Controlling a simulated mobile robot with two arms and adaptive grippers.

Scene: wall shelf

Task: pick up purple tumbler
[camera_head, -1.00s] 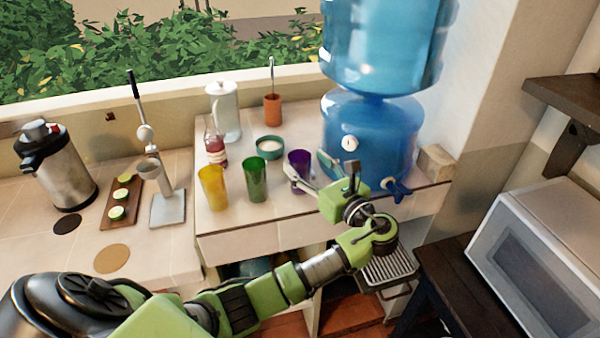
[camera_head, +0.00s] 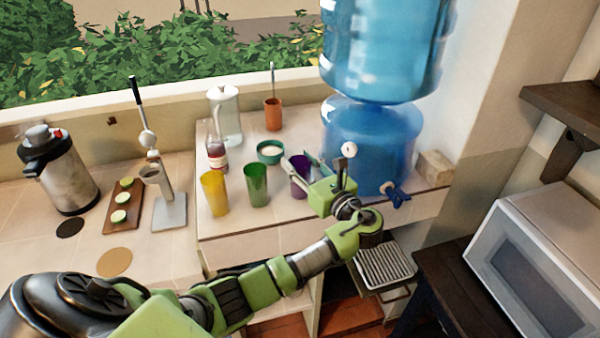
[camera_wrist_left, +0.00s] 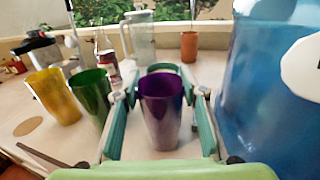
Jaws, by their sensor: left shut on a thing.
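The purple tumbler (camera_head: 299,178) stands upright on the tiled counter, to the right of the green tumbler. My left gripper (camera_head: 306,172) reaches it from the right and is shut on it. In the left wrist view the purple tumbler (camera_wrist_left: 162,108) sits between the two green fingers of the left gripper (camera_wrist_left: 160,100). The gripper hides part of the tumbler in the head view. My right gripper does not show.
A green tumbler (camera_head: 255,186) and a yellow tumbler (camera_head: 214,193) stand close on the left. A green bowl (camera_head: 269,152) is behind. A large blue water dispenser (camera_head: 372,140) stands close on the right. A glass pitcher (camera_head: 224,115) stands farther back.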

